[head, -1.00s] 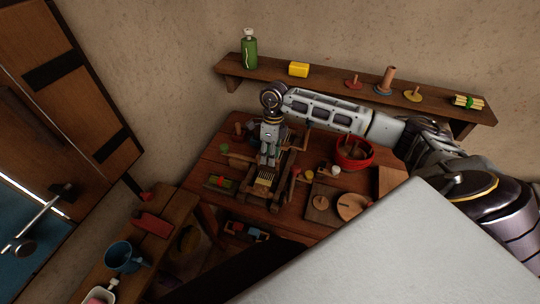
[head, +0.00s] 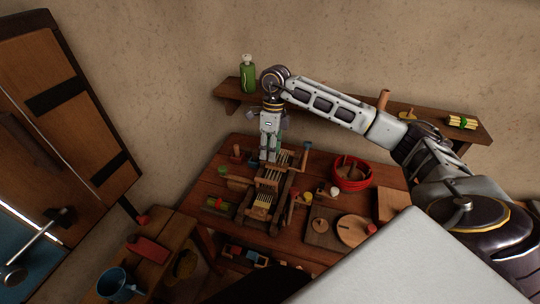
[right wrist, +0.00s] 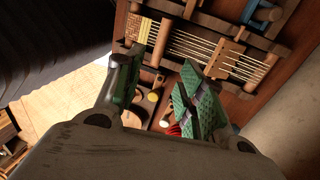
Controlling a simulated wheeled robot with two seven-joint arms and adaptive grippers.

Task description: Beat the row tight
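A small wooden loom (head: 262,206) stands on the table, with pale warp threads (right wrist: 193,48) stretched along it. A yellowish woven part (right wrist: 144,30) lies at one end, and a brown wooden comb-like piece (right wrist: 226,56) sits across the threads. My right gripper (head: 268,158) points down over the far part of the loom. In the right wrist view, its green-padded fingers (right wrist: 160,88) are apart, with nothing visible between them. Whether a fingertip touches the loom cannot be told. My left gripper is not in view.
A red bowl (head: 352,174) stands right of the loom, near a square board (head: 323,228) and a round wooden disc (head: 354,230). A wall shelf (head: 320,113) holds a green bottle (head: 247,76). A low bench (head: 170,235) with a blue mug (head: 115,283) stands at left.

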